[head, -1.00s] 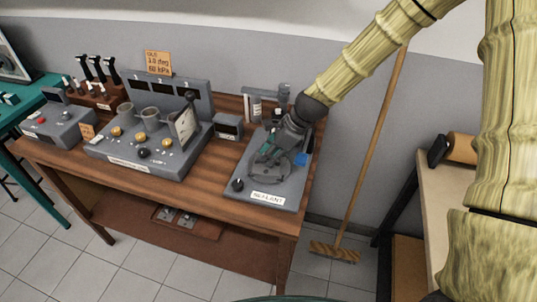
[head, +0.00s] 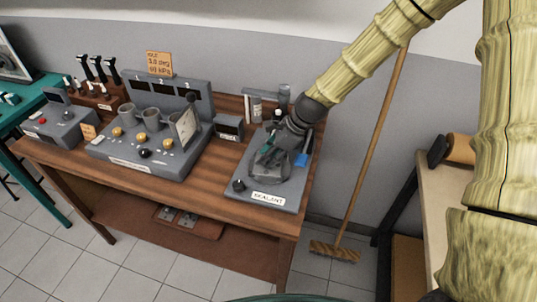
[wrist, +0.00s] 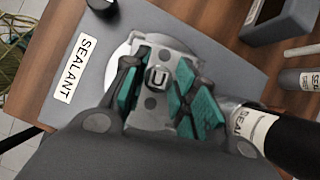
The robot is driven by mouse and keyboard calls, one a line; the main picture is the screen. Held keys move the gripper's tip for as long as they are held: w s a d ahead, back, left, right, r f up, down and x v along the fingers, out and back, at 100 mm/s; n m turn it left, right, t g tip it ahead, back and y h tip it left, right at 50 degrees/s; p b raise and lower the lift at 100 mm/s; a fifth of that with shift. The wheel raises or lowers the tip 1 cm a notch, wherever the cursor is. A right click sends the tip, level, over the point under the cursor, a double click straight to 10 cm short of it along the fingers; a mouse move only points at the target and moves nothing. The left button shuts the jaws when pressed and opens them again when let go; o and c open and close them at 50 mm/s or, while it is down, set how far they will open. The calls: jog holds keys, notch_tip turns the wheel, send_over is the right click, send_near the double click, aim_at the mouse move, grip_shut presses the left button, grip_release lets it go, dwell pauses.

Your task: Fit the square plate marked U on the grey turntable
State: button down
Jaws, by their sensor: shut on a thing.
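The square plate marked U (wrist: 154,98) is grey with round holes and a dark U on a light patch. It sits between the teal-padded fingers of my gripper (wrist: 165,85), which is shut on it. The round turntable (wrist: 118,58) shows as a pale disc partly under the plate and fingers in the wrist view. In the head view my gripper (head: 270,146) is low over the grey sealant station (head: 245,199), with the plate (head: 267,168) above the turntable. The plate looks tilted. I cannot tell whether it touches the turntable.
A black knob (head: 239,185) and a SEALANT label (head: 268,198) are at the station's front. A blue item (head: 301,159) lies at its right. A black-ended bottle (wrist: 262,128) stands close beside the fingers. A grey control console (head: 150,155) is to the left.

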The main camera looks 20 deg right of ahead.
jog(key=shift+s+d+r+p, duration=0.15)
jog(key=shift+d+r+p, duration=0.1)
jog(key=shift+r+p, duration=0.35)
jog(key=shift+f, duration=0.6)
dwell(1.0)
jog(key=shift+r, duration=0.1)
dwell(0.5)
jog(key=shift+f+p, duration=0.2)
jog(key=shift+p, duration=0.15)
dwell(0.6)
jog(key=c, duration=1.1)
grip_release()
jog(key=shift+o, duration=0.2)
jog(key=shift+r+p, duration=3.3)
jog(key=shift+r, duration=0.5)
